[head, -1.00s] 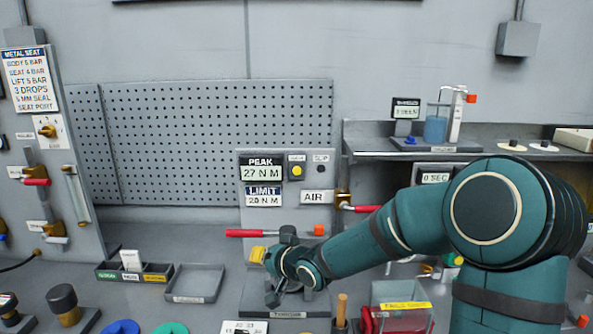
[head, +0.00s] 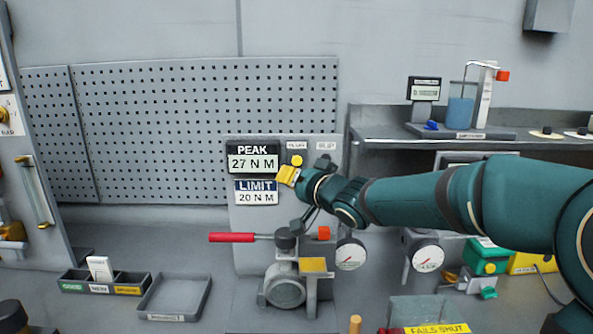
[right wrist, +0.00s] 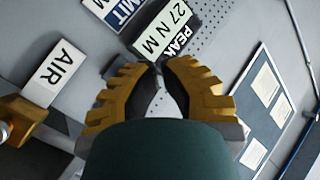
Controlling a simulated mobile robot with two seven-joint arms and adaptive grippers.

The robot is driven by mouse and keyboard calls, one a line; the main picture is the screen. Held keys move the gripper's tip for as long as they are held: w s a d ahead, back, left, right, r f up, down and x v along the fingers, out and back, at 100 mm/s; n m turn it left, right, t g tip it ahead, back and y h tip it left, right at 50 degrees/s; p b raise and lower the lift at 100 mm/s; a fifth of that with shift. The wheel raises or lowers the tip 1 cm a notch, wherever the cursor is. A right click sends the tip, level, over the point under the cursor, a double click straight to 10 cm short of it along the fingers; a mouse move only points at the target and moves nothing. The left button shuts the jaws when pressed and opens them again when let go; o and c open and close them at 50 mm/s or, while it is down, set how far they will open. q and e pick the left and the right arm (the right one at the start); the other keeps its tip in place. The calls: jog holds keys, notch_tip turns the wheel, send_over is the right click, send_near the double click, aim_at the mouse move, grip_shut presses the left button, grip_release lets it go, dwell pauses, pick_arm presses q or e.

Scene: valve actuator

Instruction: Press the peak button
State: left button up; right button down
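The grey panel (head: 243,218) carries a PEAK display (head: 252,160) reading 27 N M and a LIMIT display (head: 256,192) reading 20 N M. A round yellow button (head: 297,160) sits right of the PEAK display, under a small label too blurred to read surely. My right gripper (head: 286,175) is just below the button in the head view, its yellow fingers pointing at the panel; contact cannot be told. In the right wrist view its fingertips (right wrist: 159,67) are together with nothing between them, beside the PEAK display (right wrist: 166,30); the button is hidden there. My left gripper is out of view.
Below stands a valve fixture (head: 286,287) with a red-handled lever (head: 232,237). Gauges (head: 350,254) hang under my right arm. A shelf (head: 380,136) with a beaker stand is at the right. An empty tray (head: 175,297) and a labelled bin (head: 103,283) lie at the left.

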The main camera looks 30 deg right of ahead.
aim_at(297, 161)
dwell(0.3)
jog(key=shift+w+d+f+p, duration=0.1)
jog(key=shift+w+d+p, duration=0.65)
jog(key=shift+w, duration=0.5)
jog(key=shift+w+d+r+p, duration=0.1)
jog(key=shift+w+d+p, duration=0.6)
jog(key=shift+w, duration=0.6)
jog(key=shift+w+d+f+p, duration=0.1)
jog(key=shift+w+d+p, duration=0.65)
jog(key=shift+w, duration=0.5)
jog(key=shift+d, duration=0.1)
jog(key=shift+w+d+p, duration=0.25)
jog(key=shift+w+p, duration=0.1)
jog(key=shift+p, duration=0.05)
